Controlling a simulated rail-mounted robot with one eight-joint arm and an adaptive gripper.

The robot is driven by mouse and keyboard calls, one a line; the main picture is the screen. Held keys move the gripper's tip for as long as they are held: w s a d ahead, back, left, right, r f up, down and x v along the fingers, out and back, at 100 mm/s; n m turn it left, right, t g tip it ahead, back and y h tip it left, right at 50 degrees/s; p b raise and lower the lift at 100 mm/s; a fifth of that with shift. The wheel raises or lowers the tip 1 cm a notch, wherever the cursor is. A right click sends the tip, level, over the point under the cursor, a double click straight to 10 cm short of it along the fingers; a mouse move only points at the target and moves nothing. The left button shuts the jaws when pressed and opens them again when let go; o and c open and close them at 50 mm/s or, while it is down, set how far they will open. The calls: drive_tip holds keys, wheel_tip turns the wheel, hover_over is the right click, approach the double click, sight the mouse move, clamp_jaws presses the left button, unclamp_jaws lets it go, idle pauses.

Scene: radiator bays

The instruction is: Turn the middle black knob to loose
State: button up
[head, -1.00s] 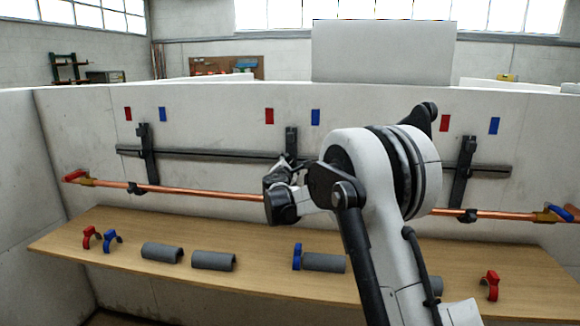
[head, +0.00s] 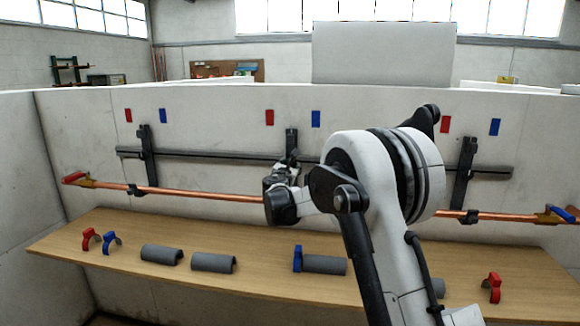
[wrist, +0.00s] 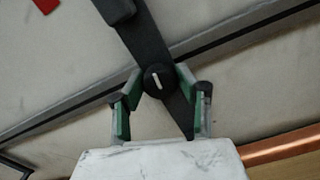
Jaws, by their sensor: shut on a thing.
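The middle black knob (wrist: 158,80) is round with a short white mark and sits on a dark upright bracket (wrist: 147,40), which shows tilted in the wrist view. My gripper (wrist: 158,78) has its green-padded fingers on either side of the knob, shut on it. The white mark runs nearly up and down in the wrist view. In the head view my gripper (head: 290,168) is at the middle bracket (head: 291,142), and the knob is hidden behind it. I see no label for loose.
A copper pipe (head: 205,195) runs below the dark rail (head: 210,154). The wooden bench (head: 200,286) holds grey half-shells (head: 213,262), red clips (head: 90,238) and blue clips (head: 112,239). Red and blue tags mark the wall. Left and right brackets stand apart from my arm.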

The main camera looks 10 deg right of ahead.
idle(0.3)
drive_tip(key=o, duration=1.2)
drive_tip(key=shift+c, duration=0.2)
drive_tip(key=shift+s, duration=0.1)
drive_tip(key=v, duration=1.2)
